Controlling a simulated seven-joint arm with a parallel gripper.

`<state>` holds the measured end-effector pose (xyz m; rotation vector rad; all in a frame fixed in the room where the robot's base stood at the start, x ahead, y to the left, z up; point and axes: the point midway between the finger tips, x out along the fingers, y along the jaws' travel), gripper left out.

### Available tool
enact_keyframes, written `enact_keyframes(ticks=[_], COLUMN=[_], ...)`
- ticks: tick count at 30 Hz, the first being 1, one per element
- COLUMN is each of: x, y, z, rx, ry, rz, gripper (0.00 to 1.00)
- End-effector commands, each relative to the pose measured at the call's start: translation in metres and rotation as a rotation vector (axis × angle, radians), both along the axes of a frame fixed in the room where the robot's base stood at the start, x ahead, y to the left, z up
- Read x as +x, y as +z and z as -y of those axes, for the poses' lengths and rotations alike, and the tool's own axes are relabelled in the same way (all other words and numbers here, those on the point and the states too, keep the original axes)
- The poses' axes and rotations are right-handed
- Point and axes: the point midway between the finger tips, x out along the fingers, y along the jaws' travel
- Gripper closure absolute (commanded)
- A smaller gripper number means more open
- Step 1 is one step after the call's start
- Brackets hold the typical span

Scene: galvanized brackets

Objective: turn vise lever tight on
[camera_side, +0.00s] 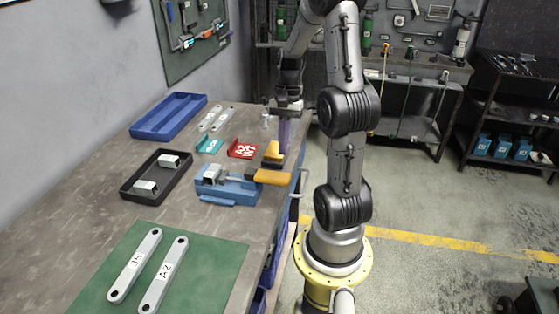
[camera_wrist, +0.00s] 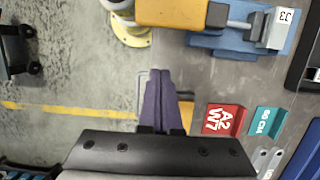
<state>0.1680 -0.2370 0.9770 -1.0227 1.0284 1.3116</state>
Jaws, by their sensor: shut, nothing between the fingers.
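The blue vise (camera_side: 226,190) sits on the bench near its right edge, with a grey metal bracket (camera_side: 212,173) at its left end. Its lever has an orange handle (camera_side: 273,177) that reaches right to the bench edge. In the wrist view the orange handle (camera_wrist: 180,12) and vise (camera_wrist: 235,42) lie along the top. My gripper (camera_wrist: 160,72) has purple fingers, closed together and empty, below and apart from the handle in that view. In the side view the purple fingers (camera_side: 284,135) hang beyond the vise, near the bench edge.
A second orange piece (camera_side: 272,154) stands close to my fingers; it is partly hidden in the wrist view (camera_wrist: 187,116). Red (camera_side: 241,149) and teal (camera_side: 209,145) brackets lie behind the vise. A black tray (camera_side: 156,175) is left of it. The green mat (camera_side: 205,265) is in front.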

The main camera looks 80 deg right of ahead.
Motion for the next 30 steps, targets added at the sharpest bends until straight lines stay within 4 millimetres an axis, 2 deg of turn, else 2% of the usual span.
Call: enact_keyframes(ticks=[3, 9, 13, 30], x=[-0.001, 0.001, 0.0, 0.0], y=[-0.023, -0.022, -0.022, -0.022], z=[-0.007, -0.034, -0.043, -0.047], rx=[0.005, -0.002, -0.001, -0.001], ry=[0.002, 0.004, 0.002, 0.001], rz=[-0.004, 0.001, 0.0, 0.0], gripper=[1.0, 1.0, 1.0, 1.0])
